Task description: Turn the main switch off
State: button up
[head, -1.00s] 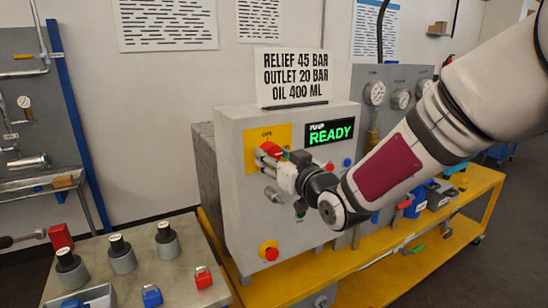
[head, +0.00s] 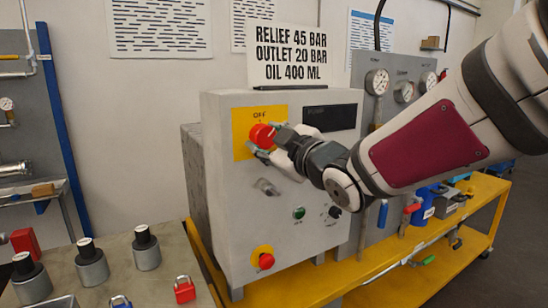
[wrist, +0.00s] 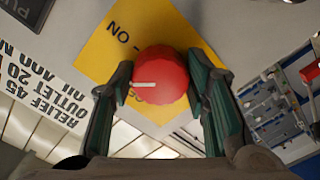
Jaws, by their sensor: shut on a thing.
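The main switch is a red round knob (head: 260,135) on a yellow plate (head: 240,148) on the front of the grey control box. "OFF" is printed above the knob in the head view. In the wrist view the knob (wrist: 162,70) fills the space between the two green-padded fingers, and a white mark shows on its face. My gripper (head: 267,143) is shut on the knob from the front right. The display (head: 329,117) on the box is dark.
Below the knob are a key-like switch (head: 267,187), a green button (head: 298,213) and a red stop button (head: 265,260) on yellow. Gauges (head: 377,82) stand at the right. Padlocks (head: 184,289) and several black-topped grey cylinders (head: 145,248) occupy the left bench.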

jog(key=n+b, duration=0.5)
jog(key=b, duration=0.1)
jog(key=shift+f+n+b, duration=0.15)
jog(key=shift+n+b, duration=0.15)
jog(key=shift+b, duration=0.1)
jog(key=n+b, duration=0.3)
jog(key=shift+r+n, duration=0.2)
jog(key=shift+n, duration=0.1)
jog(key=o, duration=1.2)
jog(key=shift+c, duration=0.2)
jog(key=v, duration=1.2)
